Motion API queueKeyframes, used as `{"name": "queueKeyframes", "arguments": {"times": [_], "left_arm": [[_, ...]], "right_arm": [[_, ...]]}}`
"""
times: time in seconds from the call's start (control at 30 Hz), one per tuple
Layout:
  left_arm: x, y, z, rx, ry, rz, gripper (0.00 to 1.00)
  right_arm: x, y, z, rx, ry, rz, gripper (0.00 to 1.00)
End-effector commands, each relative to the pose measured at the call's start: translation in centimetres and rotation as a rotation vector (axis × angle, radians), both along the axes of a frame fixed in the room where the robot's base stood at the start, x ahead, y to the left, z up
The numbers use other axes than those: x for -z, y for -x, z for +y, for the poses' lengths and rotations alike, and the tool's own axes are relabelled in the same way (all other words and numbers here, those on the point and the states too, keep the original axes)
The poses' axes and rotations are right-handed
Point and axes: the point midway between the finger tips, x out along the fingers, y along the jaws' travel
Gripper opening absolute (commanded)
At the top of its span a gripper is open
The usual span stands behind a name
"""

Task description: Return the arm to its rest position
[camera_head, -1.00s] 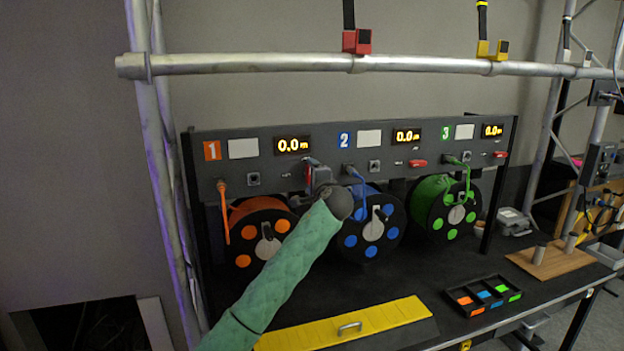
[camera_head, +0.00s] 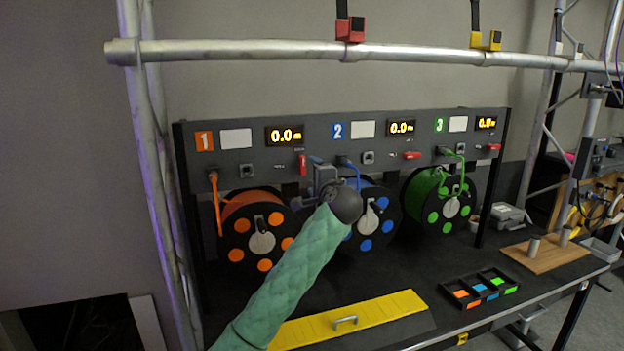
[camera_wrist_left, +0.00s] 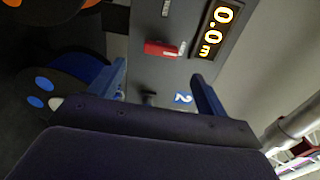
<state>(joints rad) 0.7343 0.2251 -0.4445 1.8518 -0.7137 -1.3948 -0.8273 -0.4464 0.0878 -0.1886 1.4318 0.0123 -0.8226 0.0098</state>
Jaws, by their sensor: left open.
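My left arm comes in from below in the head view, with a green sleeve. Its gripper (camera_head: 325,178) is open and empty, in front of the panel between reel 1 and reel 2. In the left wrist view the two fingers (camera_wrist_left: 162,88) stand apart with the panel behind them. The red lever of station 1 (camera_head: 302,165) stands upright just left of the gripper; it also shows in the left wrist view (camera_wrist_left: 160,49), apart from the fingers. My right gripper is not in view.
The panel (camera_head: 260,157) carries displays reading 0.0. The orange reel (camera_head: 240,220), blue reel (camera_head: 368,245) and green reel (camera_head: 425,206) hang below. A truss bar (camera_head: 250,50) crosses above. A yellow lid (camera_head: 385,308) and divided tray (camera_head: 460,285) lie on the table.

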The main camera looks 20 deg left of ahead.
Motion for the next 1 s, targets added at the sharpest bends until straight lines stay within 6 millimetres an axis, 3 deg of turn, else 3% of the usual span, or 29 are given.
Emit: {"name": "queueKeyframes", "arguments": {"times": [0.33,0.47,0.77,1.0], "left_arm": [[0.2,0.1,-0.1,0.001,0.004,0.002,0.76],[2.6,0.7,-0.1,0.012,0.04,0.022,0.76],[14.3,5.2,-0.4,0.055,0.26,0.12,0.76],[23.3,10.5,-0.5,0.06,0.452,0.205,0.76]], "right_arm": [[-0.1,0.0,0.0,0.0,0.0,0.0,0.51],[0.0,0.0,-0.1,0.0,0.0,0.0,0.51],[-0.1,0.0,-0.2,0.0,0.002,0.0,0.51],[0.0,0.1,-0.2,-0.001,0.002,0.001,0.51]]}}
